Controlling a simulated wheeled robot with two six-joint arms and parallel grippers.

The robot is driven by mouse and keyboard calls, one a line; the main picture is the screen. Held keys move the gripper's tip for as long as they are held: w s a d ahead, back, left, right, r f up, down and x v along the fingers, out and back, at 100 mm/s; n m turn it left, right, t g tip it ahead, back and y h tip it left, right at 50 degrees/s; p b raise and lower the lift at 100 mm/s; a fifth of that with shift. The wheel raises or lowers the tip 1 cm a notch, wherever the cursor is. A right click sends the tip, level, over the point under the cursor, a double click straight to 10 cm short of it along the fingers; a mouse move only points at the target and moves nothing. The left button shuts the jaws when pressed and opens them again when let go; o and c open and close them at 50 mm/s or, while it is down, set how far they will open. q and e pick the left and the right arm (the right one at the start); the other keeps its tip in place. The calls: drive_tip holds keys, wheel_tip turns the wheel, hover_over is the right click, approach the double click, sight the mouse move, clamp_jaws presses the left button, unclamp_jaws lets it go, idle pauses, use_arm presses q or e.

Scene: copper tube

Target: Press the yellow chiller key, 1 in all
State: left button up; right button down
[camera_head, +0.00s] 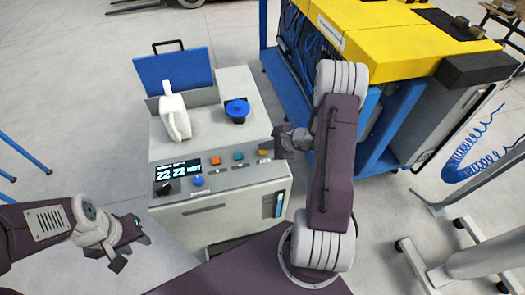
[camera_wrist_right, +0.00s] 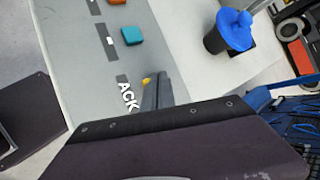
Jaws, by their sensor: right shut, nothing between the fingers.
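The chiller (camera_head: 235,205) is a pale grey box with a sloped key panel on its front. Its small yellow key (camera_head: 262,153) is at the right end of the key row, beside my right gripper (camera_head: 274,155). In the right wrist view the yellow key (camera_wrist_right: 147,80) shows only in part, right at the tips of my shut, empty right gripper (camera_wrist_right: 155,90). I cannot tell whether the tips touch it. A printed label reading ACK (camera_wrist_right: 127,96) is beside it. My left gripper (camera_head: 140,232) is away to the left of the chiller; its jaw opening is unclear.
The panel also has an orange key (camera_head: 215,160), a teal key (camera_head: 238,155), a blue knob (camera_head: 198,180), a black knob (camera_head: 164,188) and a lit display (camera_head: 178,170). A blue-capped port (camera_head: 237,109) and a white handpiece (camera_head: 174,118) are on top. A yellow-topped machine (camera_head: 375,40) is behind right.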

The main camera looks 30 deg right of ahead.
sight(265, 152)
drive_tip(key=shift+f+b, duration=0.2)
drive_tip(key=shift+b, duration=0.1)
drive_tip(key=shift+r, duration=0.15)
idle(0.5)
drive_tip(key=shift+r+p, duration=0.35)
drive_tip(key=shift+r, duration=0.3)
drive_tip(key=shift+r+p, duration=1.65)
drive_tip(key=shift+r, duration=0.9)
